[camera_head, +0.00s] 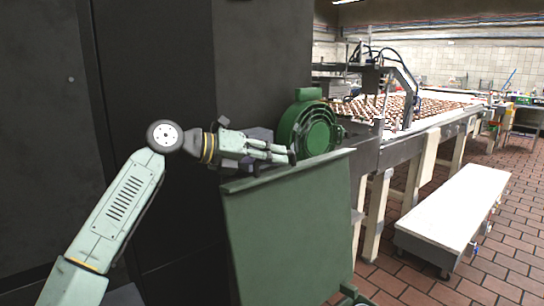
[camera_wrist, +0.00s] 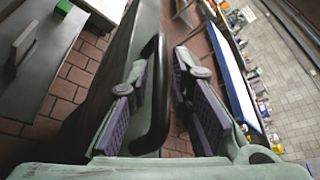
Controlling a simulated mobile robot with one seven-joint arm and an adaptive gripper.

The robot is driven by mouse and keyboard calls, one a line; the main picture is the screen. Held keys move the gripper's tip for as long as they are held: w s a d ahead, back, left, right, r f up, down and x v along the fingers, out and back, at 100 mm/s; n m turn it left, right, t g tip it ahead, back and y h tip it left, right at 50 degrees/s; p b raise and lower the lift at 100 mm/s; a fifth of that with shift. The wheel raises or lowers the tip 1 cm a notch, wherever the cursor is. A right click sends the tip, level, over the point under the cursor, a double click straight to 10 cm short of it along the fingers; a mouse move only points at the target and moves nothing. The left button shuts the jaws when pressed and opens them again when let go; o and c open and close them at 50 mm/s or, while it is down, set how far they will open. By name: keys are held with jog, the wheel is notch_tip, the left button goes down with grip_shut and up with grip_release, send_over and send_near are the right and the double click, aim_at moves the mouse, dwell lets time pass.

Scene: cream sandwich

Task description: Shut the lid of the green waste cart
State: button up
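The green lid (camera_head: 290,225) of the waste cart stands raised, its broad face toward the head camera and its rim along the top. The cart body is mostly hidden or out of frame. My gripper (camera_head: 290,154) points right, just above the lid's top rim in the head view. In the wrist view my gripper (camera_wrist: 166,92) has its two purple-padded fingers apart.
A green round motor housing (camera_head: 312,128) sits behind the lid. A conveyor table (camera_head: 440,118) with rows of sandwiches runs to the back right. A low white bench (camera_head: 455,212) stands on the tiled floor at right. Dark cabinets (camera_head: 262,60) stand behind my arm.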

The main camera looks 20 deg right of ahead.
grip_shut()
dwell(0.7)
